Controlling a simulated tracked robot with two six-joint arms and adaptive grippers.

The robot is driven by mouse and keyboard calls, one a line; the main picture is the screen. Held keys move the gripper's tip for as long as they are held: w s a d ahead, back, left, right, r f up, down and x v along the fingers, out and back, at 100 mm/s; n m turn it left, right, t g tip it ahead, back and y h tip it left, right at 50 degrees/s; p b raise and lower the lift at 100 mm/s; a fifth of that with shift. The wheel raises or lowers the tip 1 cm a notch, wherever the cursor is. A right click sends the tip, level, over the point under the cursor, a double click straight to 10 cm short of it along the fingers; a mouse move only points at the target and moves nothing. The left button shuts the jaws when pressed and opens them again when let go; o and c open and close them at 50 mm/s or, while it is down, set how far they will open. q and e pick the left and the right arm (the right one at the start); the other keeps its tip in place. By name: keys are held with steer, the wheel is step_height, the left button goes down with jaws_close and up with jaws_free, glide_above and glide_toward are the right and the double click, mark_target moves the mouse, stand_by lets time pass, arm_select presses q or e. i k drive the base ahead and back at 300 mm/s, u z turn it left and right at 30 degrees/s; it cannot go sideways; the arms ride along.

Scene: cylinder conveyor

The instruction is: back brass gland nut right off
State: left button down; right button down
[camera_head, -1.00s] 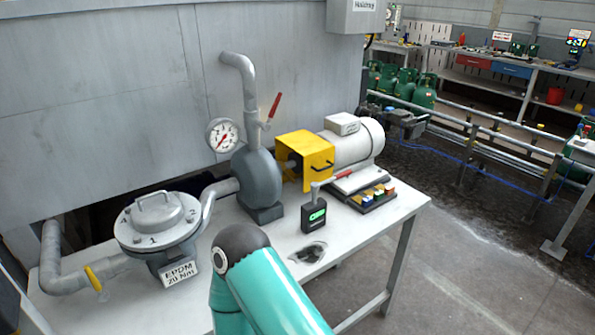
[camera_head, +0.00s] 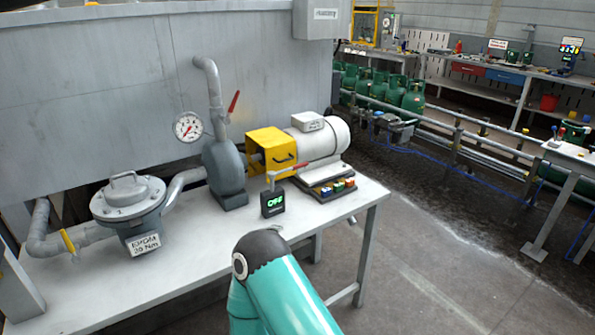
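A dark grey pump (camera_head: 225,175) stands on the grey bench (camera_head: 190,255). A yellow guard (camera_head: 270,143) covers the gap between the pump and the white motor (camera_head: 325,138). I cannot make out a brass gland nut; the shaft area beside the guard is small and partly hidden. A teal arm link of mine with a dark joint rises at the bottom middle, in front of the bench edge. Neither of my grippers shows.
A lidded round vessel (camera_head: 128,195) with a label plate stands at left. A black box (camera_head: 272,203) with a green display sits before the guard, near a red-handled tool (camera_head: 290,171). A gauge (camera_head: 187,127) and a red-handled valve lever (camera_head: 233,101) are above. Open floor lies right.

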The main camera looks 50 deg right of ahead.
mark_target(254, 168)
steer(key=z, duration=0.05)
steer(key=k, duration=0.6)
steer(key=z, duration=1.15)
steer(key=i, duration=1)
steer(key=z, duration=0.1)
